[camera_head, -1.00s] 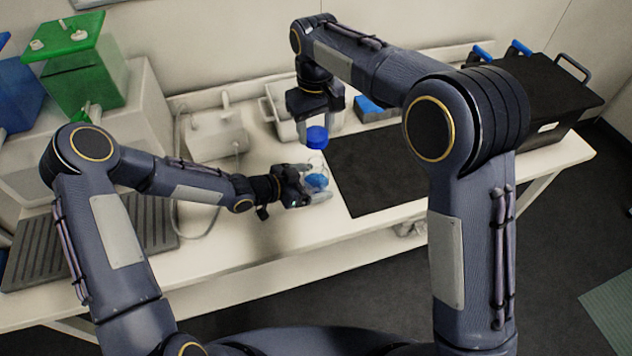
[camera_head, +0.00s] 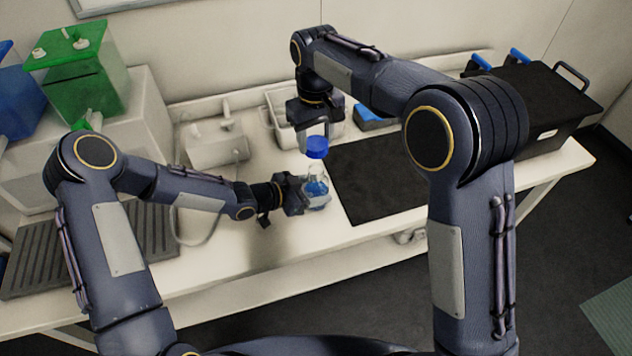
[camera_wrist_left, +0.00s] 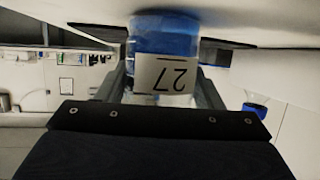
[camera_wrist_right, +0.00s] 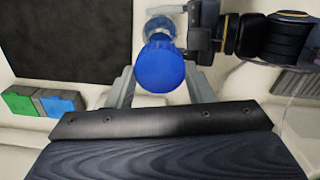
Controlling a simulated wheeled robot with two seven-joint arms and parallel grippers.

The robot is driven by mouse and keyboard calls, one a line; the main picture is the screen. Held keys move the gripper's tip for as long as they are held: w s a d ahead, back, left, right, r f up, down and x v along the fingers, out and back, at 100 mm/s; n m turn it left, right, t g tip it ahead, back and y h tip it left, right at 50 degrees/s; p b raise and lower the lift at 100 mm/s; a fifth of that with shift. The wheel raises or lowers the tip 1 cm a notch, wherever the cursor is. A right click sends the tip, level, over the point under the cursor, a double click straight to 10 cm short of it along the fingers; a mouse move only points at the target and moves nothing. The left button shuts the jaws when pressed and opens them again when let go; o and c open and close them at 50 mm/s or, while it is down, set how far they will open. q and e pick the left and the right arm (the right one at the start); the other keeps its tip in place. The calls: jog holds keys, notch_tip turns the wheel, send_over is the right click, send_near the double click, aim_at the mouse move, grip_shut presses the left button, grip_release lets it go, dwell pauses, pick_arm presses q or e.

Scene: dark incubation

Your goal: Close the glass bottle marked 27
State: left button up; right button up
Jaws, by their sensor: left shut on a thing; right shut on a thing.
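The glass bottle marked 27 (camera_head: 317,188) holds blue liquid and looks upright over the bench. Its label, with the number upside down, faces me in the left wrist view (camera_wrist_left: 166,76). My left gripper (camera_head: 309,193) is shut on the bottle's body from the left side. A blue cap (camera_head: 317,147) is just above the open neck, apart from it. My right gripper (camera_head: 316,140) points down and is shut on the cap. In the right wrist view the cap (camera_wrist_right: 160,65) hides part of the bottle (camera_wrist_right: 160,28).
A black mat (camera_head: 378,175) lies right of the bottle. Behind stand a white basket (camera_head: 280,125), a blue block (camera_head: 368,117) and a pale device (camera_head: 213,142). A black case (camera_head: 540,95) is far right. A ridged grey tray (camera_head: 90,255) is at left.

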jog(key=shift+f, duration=2.35)
jog(key=shift+f, duration=0.85)
jog(key=shift+f, duration=0.55)
